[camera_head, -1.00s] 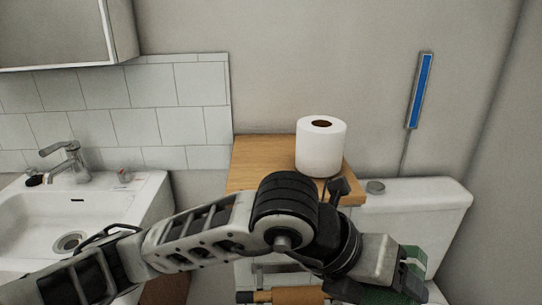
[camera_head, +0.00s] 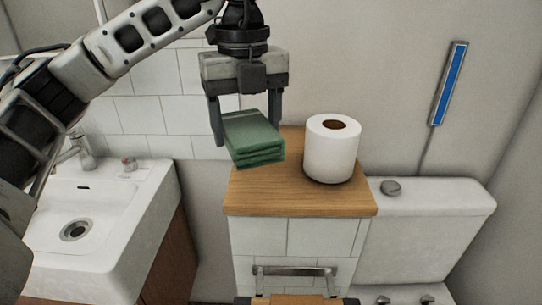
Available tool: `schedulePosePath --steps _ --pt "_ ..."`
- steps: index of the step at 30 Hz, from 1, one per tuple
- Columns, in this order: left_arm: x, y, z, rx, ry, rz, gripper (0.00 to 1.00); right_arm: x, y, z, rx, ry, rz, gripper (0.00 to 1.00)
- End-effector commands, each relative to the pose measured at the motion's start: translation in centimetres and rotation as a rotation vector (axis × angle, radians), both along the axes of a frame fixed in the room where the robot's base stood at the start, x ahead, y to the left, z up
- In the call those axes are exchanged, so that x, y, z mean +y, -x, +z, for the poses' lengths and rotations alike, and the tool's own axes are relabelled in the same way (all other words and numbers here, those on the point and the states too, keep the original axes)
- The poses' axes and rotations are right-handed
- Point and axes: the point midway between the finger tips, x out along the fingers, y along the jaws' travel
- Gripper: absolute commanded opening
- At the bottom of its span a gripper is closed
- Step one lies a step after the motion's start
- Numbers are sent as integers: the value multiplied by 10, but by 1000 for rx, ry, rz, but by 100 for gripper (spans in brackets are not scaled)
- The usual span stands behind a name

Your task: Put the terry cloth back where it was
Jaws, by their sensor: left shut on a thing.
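The terry cloth (camera_head: 254,138) is a folded green stack. My left gripper (camera_head: 247,122) points down and is shut on it, with a finger on each side. The cloth is over the left back part of the wooden ledge top (camera_head: 300,199), left of the toilet roll. I cannot tell whether its underside touches the wood. My right gripper is not in view.
A white toilet roll (camera_head: 331,150) stands upright on the ledge, close to the right of the cloth. The sink (camera_head: 108,222) is at the left and the toilet cistern (camera_head: 428,222) at the right. The front part of the ledge is bare. A metal holder (camera_head: 294,271) is below.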

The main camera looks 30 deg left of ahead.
Motion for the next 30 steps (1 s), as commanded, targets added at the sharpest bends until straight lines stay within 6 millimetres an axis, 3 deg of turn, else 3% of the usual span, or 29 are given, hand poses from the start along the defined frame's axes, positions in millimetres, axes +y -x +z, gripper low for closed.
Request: schedulePosePath --steps 4,7,12,20,24,30 --pt "2 -38 -18 5 4 -1 46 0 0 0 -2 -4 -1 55" --pt "3 -54 -41 5 2 -3 46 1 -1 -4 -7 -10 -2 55" --pt "5 -74 -62 1 3 -3 46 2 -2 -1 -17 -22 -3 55" --pt "7 -89 -83 1 2 -3 46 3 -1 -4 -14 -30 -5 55" --pt "7 -87 -101 0 0 -4 46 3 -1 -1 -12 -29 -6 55" --pt "7 -87 -107 -2 1 -4 46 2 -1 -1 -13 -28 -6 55"
